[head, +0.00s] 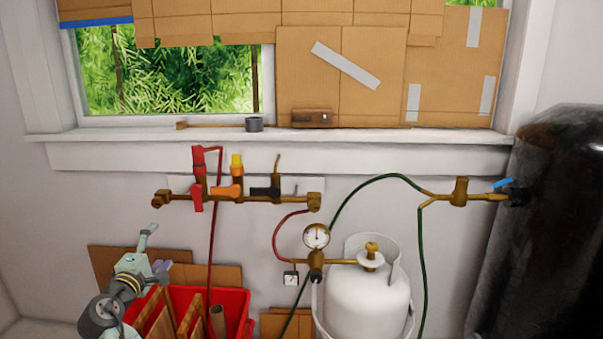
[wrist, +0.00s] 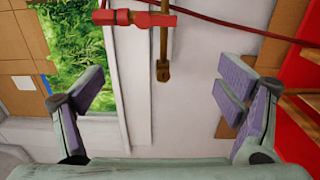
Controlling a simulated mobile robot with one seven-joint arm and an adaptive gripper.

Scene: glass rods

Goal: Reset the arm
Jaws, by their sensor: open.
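My gripper (head: 155,250) is at the lower left in the head view, in front of the wall, low and left of the brass valve manifold. In the wrist view my gripper (wrist: 160,88) has its two purple-padded fingers spread wide, with nothing between them. A brass end fitting (wrist: 163,70) and a red valve handle (wrist: 140,18) appear beyond the fingers, apart from them.
The brass manifold (head: 255,198) has red, orange and black handles. A red bin (head: 238,300) with wooden pieces stands beside my arm. A white gas tank (head: 368,300) with a gauge (head: 316,236) and a black cylinder (head: 545,240) stand to the right, with hoses between.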

